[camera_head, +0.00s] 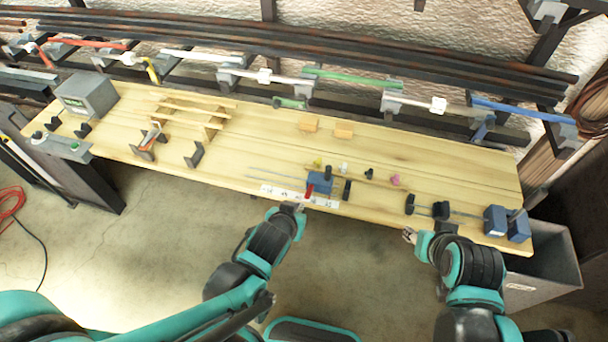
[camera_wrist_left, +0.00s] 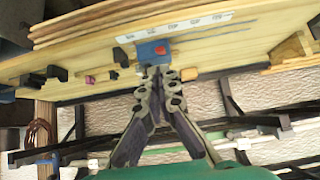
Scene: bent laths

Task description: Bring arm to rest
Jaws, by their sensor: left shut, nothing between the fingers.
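My left gripper (camera_head: 293,207) is at the front edge of the wooden workbench (camera_head: 440,165), just in front of a white labelled strip. In the left wrist view its fingers (camera_wrist_left: 157,72) are together with nothing between them. A blue block with a red part (camera_head: 319,183) sits beyond the gripper on the bench; it also shows in the left wrist view (camera_wrist_left: 150,52), past the fingertips. My right gripper (camera_head: 409,236) hangs in front of the bench edge, apart from it. It is too small to tell whether its fingers are open.
The white strip (camera_head: 280,193) lies along the front edge. Small coloured pieces, black blocks and a blue vise-like fixture (camera_head: 497,220) stand on the right half. A grey box (camera_head: 88,95) and wooden frame (camera_head: 205,125) are left. A grey bin (camera_head: 545,268) stands right; racks of laths run behind.

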